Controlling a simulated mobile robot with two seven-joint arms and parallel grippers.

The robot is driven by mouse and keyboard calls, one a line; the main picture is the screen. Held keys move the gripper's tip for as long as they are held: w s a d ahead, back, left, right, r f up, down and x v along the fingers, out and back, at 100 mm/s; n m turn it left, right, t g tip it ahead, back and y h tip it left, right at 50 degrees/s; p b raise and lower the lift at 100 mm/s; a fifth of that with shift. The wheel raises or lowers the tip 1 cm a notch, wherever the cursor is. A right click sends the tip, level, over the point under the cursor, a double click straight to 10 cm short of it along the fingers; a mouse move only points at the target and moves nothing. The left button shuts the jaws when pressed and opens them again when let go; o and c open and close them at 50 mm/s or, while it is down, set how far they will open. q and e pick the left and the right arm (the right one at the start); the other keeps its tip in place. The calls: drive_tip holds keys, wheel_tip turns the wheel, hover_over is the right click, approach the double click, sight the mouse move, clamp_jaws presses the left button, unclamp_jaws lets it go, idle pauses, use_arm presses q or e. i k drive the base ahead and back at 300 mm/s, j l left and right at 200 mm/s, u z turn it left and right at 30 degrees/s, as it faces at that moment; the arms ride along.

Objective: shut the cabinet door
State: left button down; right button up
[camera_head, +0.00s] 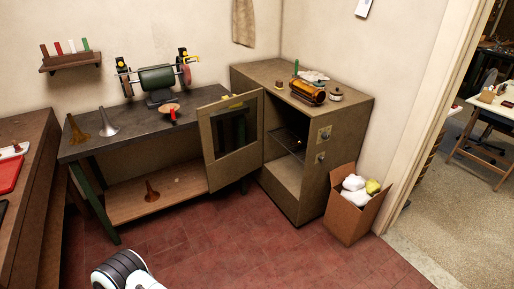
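The cabinet (345,126) is a tan metal box standing in the back corner of the room. Its door (207,131), a tan frame with a dark window, is hinged at the cabinet's front left edge. The door stands wide open, swung out to the left in front of the workbench. The cabinet's inside shows, with a wire shelf (287,139). A white and black part of my arm shows at the bottom edge, well in front of the door. Neither gripper's fingers show in this view.
A workbench (80,148) with a grinder (157,79) stands left of the cabinet. A cardboard box (345,222) with cloths stands close to the cabinet's right side. A lantern-like amber cylinder (308,92) lies on the cabinet top. The red tiled floor (215,245) before the door is clear.

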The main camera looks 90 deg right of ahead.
sight(224, 171)
drive_tip(key=z, duration=3.35)
drive_tip(key=i+j, duration=0.3)
drive_tip(key=i+j+z, duration=0.1)
drive_tip(key=i+j, duration=0.2)
drive_tip(key=j, duration=0.2)
drive_tip(key=i+j, duration=0.25)
drive_tip(key=j, duration=0.15)
drive_tip(key=i+j, duration=0.3)
drive_tip(key=i+j+z, duration=0.1)
drive_tip(key=i+j, duration=0.15)
drive_tip(key=j, duration=0.25)
drive_tip(key=i+j, duration=0.3)
drive_tip(key=j, duration=0.15)
drive_tip(key=i+j, duration=0.25)
drive_tip(key=j, duration=0.15)
drive_tip(key=z, duration=0.05)
